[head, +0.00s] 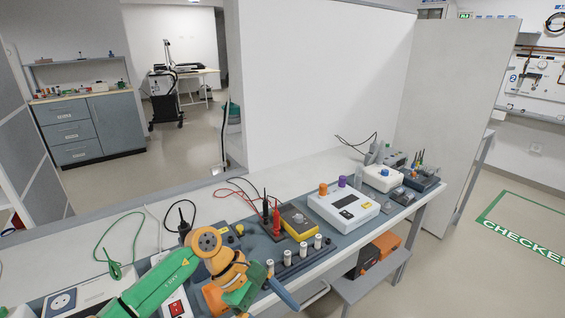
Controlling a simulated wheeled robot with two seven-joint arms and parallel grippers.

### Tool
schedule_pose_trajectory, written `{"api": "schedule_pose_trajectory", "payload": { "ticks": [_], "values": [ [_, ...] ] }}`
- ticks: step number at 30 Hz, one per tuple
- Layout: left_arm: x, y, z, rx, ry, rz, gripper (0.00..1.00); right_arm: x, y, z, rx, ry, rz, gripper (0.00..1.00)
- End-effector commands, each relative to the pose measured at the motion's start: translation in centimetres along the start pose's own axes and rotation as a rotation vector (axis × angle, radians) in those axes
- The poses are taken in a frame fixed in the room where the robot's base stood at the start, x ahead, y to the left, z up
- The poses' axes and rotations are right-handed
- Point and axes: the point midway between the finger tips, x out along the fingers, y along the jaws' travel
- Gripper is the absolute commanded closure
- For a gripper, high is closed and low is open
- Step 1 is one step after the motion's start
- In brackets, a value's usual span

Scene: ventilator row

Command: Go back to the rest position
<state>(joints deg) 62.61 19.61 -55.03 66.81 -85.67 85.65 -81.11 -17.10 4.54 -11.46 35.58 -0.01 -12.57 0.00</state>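My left arm, green and orange, comes in from the lower left and bends over the front of the bench (345,250). Its gripper end (258,288) is low in the picture, in front of a row of small white cylinders (287,257). A blue-grey bar (283,292) sticks out at its tip. I cannot tell whether this bar is a finger or a held thing, and the finger gap is hidden. My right gripper is not in view.
Close by are a yellow meter (298,221) with red and black probes, a white device (343,207) with coloured knobs and a red switch box (175,303). A green cable (112,262) lies at left. A white partition (320,85) stands behind; open floor is at right.

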Motion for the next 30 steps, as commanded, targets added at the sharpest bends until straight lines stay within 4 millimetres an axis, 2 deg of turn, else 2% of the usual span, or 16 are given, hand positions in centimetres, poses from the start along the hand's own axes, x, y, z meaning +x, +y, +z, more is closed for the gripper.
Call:
{"api": "schedule_pose_trajectory", "payload": {
  "ticks": [1, 4, 7, 8, 9, 11, 12, 14, 15, 17, 18, 20, 21, 25, 27, 30],
  "values": [
    [1.5, 0.4, 1.1, -0.131, -0.131, 0.042, 0.21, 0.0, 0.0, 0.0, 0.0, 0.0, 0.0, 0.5],
    [3.2, 2.6, 2.7, -0.507, -0.447, 0.15, 0.21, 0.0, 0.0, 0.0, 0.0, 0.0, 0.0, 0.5],
    [4.0, 5.2, 0.9, -1.049, -0.813, 0.254, 0.21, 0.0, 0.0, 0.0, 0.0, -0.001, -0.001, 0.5],
    [4.2, 5.7, -1.1, -1.26, -0.933, 0.289, 0.21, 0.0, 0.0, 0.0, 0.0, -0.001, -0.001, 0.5],
    [4.8, 5.8, -4.5, -1.556, -1.092, 0.333, 0.21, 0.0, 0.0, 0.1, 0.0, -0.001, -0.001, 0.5],
    [6.2, 4.4, -9.9, -1.942, -1.279, 0.392, 0.21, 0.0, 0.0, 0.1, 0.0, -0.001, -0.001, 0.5],
    [7.4, 2.6, -13.4, -2.177, -1.381, 0.433, 0.21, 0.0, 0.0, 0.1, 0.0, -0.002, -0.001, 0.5],
    [9.6, -1.0, -18.0, -2.49, -1.508, 0.497, 0.21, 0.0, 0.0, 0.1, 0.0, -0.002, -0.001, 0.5],
    [11.1, -3.9, -20.6, 2.651, 1.561, -0.54, 0.21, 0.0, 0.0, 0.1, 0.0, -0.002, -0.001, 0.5],
    [13.5, -8.9, -23.7, 2.424, 1.373, -0.52, 0.21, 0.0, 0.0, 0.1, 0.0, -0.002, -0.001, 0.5],
    [15.2, -12.6, -25.3, 2.276, 1.256, -0.511, 0.21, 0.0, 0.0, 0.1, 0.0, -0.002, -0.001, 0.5],
    [17.5, -18.4, -26.9, 2.057, 1.097, -0.506, 0.21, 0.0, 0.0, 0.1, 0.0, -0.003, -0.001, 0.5],
    [19.0, -22.3, -27.4, 1.92, 0.999, -0.507, 0.21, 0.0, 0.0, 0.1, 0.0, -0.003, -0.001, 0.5],
    [22.5, -33.3, -26.8, 1.539, 0.755, -0.518, 0.21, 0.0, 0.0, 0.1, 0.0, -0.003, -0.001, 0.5],
    [23.6, -37.4, -25.9, 1.397, 0.671, -0.526, 0.21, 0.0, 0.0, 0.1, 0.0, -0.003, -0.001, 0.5],
    [24.5, -40.7, -24.8, 1.277, 0.602, -0.533, 0.21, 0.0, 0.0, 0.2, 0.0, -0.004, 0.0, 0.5]
  ]
}}
